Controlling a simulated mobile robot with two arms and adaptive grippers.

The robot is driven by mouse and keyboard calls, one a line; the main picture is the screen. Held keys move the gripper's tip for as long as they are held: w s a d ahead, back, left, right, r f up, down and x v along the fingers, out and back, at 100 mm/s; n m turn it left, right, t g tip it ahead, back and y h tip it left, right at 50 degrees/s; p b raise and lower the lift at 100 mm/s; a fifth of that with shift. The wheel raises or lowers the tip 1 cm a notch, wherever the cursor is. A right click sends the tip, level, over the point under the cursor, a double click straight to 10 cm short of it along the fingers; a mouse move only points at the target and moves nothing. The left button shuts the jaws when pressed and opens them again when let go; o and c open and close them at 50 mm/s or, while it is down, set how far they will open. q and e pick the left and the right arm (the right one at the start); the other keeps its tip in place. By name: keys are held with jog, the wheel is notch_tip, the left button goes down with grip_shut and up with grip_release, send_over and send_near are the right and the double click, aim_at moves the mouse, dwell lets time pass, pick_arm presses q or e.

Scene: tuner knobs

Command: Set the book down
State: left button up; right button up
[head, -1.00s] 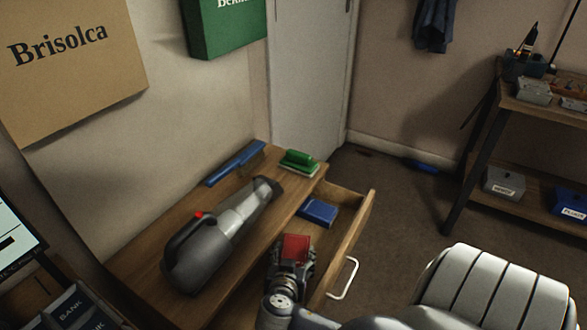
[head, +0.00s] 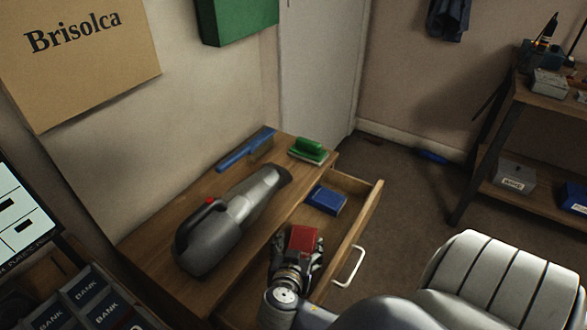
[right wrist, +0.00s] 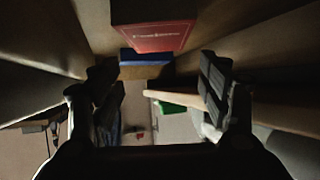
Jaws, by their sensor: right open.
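The red book (head: 303,238) is in the open drawer (head: 352,228), at its near part. In the right wrist view the book (right wrist: 153,36) shows at the top, with pale lettering on its face. My right gripper (head: 297,260) is at the book's near end, inside or just over the drawer. In the right wrist view its two fingers (right wrist: 160,82) are spread wide, with a gap between them and no grip on the book. The book's underside is hidden, so its contact with the drawer floor cannot be seen. My left gripper is not in view.
A blue box (head: 326,200) lies farther back in the drawer. The drawer's white handle (head: 349,268) sticks out at the right. A pale ribbed seat (head: 500,285) stands at lower right.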

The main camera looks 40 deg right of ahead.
pick_arm(q)
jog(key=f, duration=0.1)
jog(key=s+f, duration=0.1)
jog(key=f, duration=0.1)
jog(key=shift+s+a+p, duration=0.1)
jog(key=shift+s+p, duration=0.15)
jog(key=shift+p, duration=0.1)
pick_arm(e)
jog(key=v, duration=0.9)
jog(key=shift+r, duration=0.1)
